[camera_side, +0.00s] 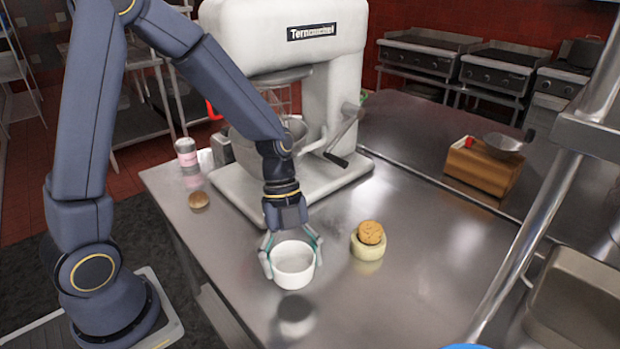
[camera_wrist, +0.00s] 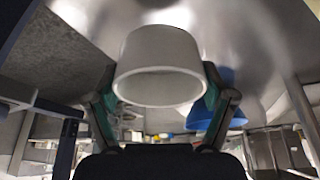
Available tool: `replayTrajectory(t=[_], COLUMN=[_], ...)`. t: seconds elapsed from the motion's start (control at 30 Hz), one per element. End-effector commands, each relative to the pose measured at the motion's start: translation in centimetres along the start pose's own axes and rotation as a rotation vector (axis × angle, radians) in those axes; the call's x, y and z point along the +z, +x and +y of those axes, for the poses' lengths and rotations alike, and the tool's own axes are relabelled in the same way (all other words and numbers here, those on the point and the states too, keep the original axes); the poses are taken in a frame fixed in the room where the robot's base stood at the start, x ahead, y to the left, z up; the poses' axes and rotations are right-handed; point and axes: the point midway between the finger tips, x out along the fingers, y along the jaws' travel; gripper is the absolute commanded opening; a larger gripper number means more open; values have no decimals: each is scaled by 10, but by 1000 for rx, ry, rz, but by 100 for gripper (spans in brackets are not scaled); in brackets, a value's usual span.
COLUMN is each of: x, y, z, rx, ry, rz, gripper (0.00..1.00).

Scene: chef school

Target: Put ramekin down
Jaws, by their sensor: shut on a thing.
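The white ramekin (camera_side: 293,266) is held between the two fingers of my gripper (camera_side: 291,252), at the front part of the metal table. The fingers close on its left and right sides. A dark reflection shows on the table below it, so it looks held a little above the surface, upright. In the wrist view the ramekin (camera_wrist: 158,66) fills the upper middle, its rim facing the camera, with my gripper's green fingers (camera_wrist: 157,90) on both sides. I see nothing inside it clearly.
A pale round pot with a brown cookie-like top (camera_side: 369,240) stands just right of the ramekin. A large white mixer (camera_side: 335,80) stands behind. A small brown round item (camera_side: 199,199) and a pink-white can (camera_side: 186,153) are at left. A wooden block (camera_side: 481,168) is at right.

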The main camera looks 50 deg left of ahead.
Motion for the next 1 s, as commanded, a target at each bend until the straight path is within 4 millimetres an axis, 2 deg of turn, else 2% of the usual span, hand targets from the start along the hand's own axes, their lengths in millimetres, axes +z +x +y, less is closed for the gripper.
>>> replayTrajectory(t=[0.03,0.4,0.77,0.8,0.93,1.0], x=[3,20,22,22,22,22], y=[8,50,54,54,54,54], z=[0,0,0,-1,-1,-1], rx=[4,1,0,0,0,0], ry=[-2,-1,-1,0,0,0], rz=[3,1,0,0,-1,-1], gripper=[43,43,43,84,97,100])
